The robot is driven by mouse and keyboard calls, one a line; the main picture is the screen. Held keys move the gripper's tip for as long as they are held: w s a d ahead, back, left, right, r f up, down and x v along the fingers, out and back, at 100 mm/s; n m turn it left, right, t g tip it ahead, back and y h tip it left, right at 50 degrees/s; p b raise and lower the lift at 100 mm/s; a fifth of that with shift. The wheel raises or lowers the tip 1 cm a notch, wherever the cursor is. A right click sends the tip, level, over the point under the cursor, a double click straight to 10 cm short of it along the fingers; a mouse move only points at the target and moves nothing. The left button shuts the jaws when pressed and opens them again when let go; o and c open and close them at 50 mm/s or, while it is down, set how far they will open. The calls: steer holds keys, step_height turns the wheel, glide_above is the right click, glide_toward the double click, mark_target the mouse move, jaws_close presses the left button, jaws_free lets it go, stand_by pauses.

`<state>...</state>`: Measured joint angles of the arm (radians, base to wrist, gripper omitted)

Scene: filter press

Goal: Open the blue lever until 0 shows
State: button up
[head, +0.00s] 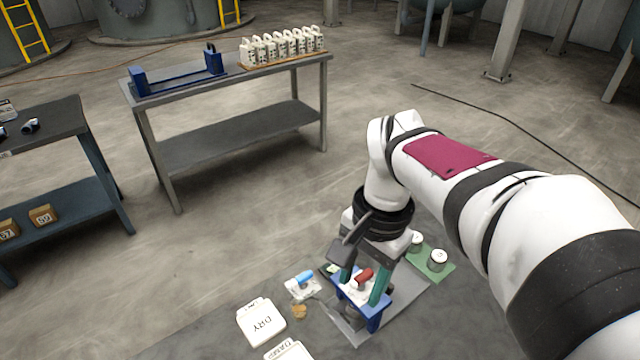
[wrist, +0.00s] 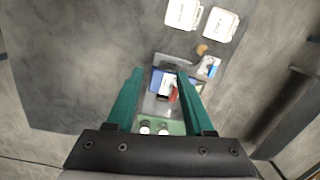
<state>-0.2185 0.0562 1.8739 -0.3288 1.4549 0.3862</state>
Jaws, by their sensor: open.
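The blue lever (head: 305,277) sits on a small white valve body left of the blue press frame. It also shows in the wrist view (wrist: 211,69), up and right of the fingertips. Any digit on it is too small to read. My gripper (head: 364,289) points down over the blue frame (head: 373,318), its two green fingers apart with nothing held. In the wrist view my gripper (wrist: 160,75) is open, with the frame showing between and below the fingers. A red lever (head: 364,275) on a white body shows between the fingers, right of the blue lever.
White blocks, one marked DRY (head: 261,322), lie at the front left. A brown lump (head: 299,311) lies near the blue lever. A green plate (head: 433,262) with small round pots stands right of the frame. Workbenches (head: 228,80) stand farther back.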

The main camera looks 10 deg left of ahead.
steer(key=w+a+f, duration=0.2)
steer(key=w+a, duration=0.3)
steer(key=w, duration=0.2)
steer(key=m+h, duration=0.1)
steer(key=m, duration=0.1)
glide_above(294, 282)
step_height(294, 282, down, 5)
step_height(294, 282, down, 16)
steer(key=shift+f, duration=0.2)
steer(key=shift+c, duration=0.3)
jaws_close()
